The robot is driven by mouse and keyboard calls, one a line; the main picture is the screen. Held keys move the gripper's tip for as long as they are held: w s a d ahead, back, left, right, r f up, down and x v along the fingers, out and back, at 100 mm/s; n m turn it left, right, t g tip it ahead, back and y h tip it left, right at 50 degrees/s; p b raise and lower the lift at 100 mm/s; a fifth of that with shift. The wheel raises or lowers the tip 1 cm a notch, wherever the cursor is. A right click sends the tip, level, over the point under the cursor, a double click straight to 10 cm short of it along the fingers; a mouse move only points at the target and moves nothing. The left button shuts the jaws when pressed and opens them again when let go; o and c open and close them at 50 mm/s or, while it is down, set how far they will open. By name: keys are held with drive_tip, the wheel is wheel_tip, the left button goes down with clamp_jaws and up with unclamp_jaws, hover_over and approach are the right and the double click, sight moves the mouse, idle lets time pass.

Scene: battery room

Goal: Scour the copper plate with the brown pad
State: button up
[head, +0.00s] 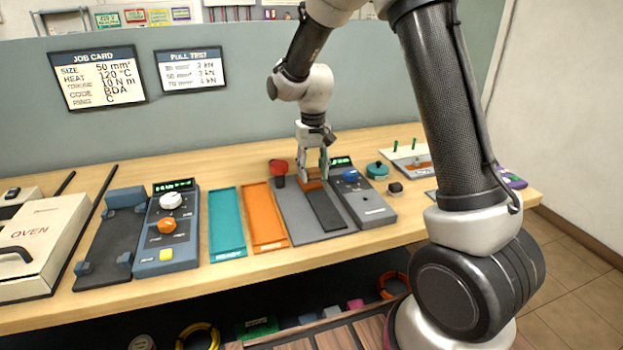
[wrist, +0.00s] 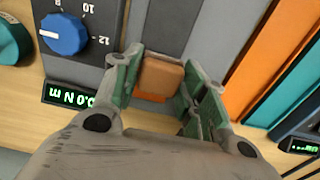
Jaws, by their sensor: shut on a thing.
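My gripper (head: 313,172) is at the back end of a grey board (head: 290,208), pointing down. Its two green-padded fingers are shut on the brown pad (wrist: 162,76), a small block that shows clearly between them in the wrist view. An orange, copper-like edge (wrist: 151,98) shows right beside the pad, partly hidden by it. A dark flat strip (head: 326,212) runs along the board from the gripper towards the front. I see no clearly separate copper plate, and cannot tell whether the orange edge or the dark strip is it.
A grey device with a blue knob (head: 351,175) stands close right of the gripper. A red-topped item (head: 278,172) is close left. Orange (head: 265,216) and teal (head: 227,222) trays lie further left. A teal round item (head: 377,170) and a small dark block (head: 395,188) lie right.

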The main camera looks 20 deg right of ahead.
drive_tip(key=shift+r, duration=2.6)
